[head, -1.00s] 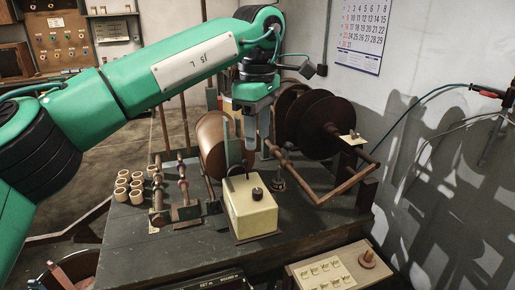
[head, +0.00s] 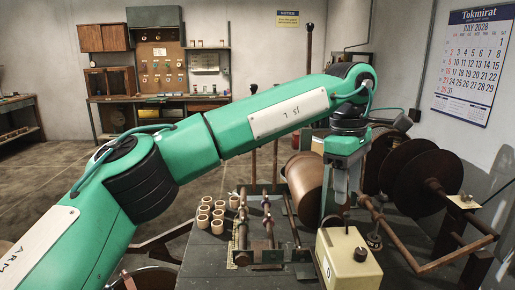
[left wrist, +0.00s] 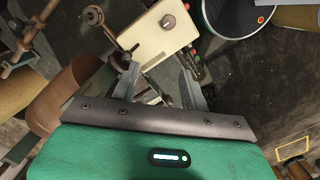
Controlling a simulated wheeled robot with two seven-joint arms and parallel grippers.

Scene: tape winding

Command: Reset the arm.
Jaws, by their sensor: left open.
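My left arm reaches in from the left in the head view, and my left gripper (head: 341,188) points down over the winding bench. In the left wrist view the two fingers of the left gripper (left wrist: 160,85) are spread apart with nothing held between them. The cream box (head: 346,262) with a dark knob stands just below and in front of the gripper in the head view. The cream box (left wrist: 153,32) also shows beyond the fingertips in the left wrist view. My right gripper is in neither current view.
A large brown roll (head: 306,182) stands behind the gripper. Dark reddish discs (head: 428,182) on a shaft are to its right. Several small tan rolls (head: 204,222) stand left on the dark bench (head: 203,255). A wall calendar (head: 468,65) hangs at right. Open floor (head: 40,190) lies at left.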

